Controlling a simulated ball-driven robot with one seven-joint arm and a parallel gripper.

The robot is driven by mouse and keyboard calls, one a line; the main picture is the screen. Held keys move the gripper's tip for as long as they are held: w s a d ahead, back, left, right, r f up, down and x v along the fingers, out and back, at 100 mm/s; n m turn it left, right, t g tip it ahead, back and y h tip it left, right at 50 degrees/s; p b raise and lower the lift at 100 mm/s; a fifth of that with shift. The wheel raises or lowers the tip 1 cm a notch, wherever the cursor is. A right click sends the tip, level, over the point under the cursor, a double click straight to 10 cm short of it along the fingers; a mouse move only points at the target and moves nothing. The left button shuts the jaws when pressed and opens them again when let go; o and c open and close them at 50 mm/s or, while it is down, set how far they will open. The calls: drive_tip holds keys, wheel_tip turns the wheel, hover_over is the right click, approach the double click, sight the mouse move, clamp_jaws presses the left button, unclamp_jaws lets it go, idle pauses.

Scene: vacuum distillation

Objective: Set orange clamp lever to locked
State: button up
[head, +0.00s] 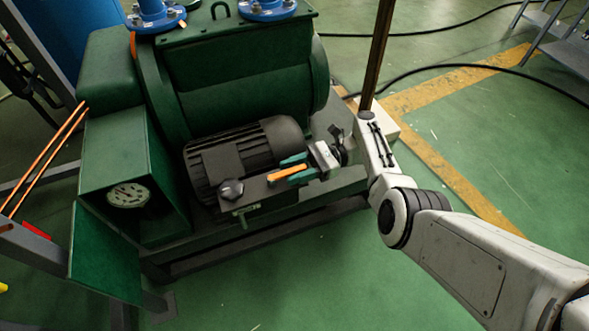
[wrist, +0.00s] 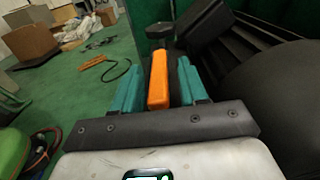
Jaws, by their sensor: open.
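The orange clamp lever (head: 287,173) is a short bar beside the dark ribbed motor, above a dark flat plate (head: 250,191) with a black knob (head: 231,189). My gripper (head: 289,170) reaches in from the right with its teal fingers open. In the wrist view the orange lever (wrist: 158,82) lies lengthwise between the two teal fingers of my gripper (wrist: 157,70). A narrow gap shows on each side, smaller on the right. The lever's far end meets a dark fitting, whose details are hard to make out.
The ribbed motor (head: 240,155) and green pump housing (head: 240,75) stand close behind and left of my gripper. A pressure gauge (head: 128,195) sits at the left. Green floor (head: 340,270) in front is clear. Black cables (head: 470,67) lie at the back right.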

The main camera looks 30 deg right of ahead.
drive_tip(key=d+b, duration=0.1)
drive_tip(key=d, duration=0.1)
drive_tip(key=d+b, duration=0.1)
drive_tip(key=d, duration=0.2)
drive_tip(key=s+d+b, duration=0.1)
drive_tip(key=d, duration=0.2)
drive_tip(key=shift+d+f, duration=0.15)
drive_tip(key=shift+s+d+b, duration=0.2)
drive_tip(key=shift+d+b, duration=0.75)
drive_tip(key=shift+d, duration=0.3)
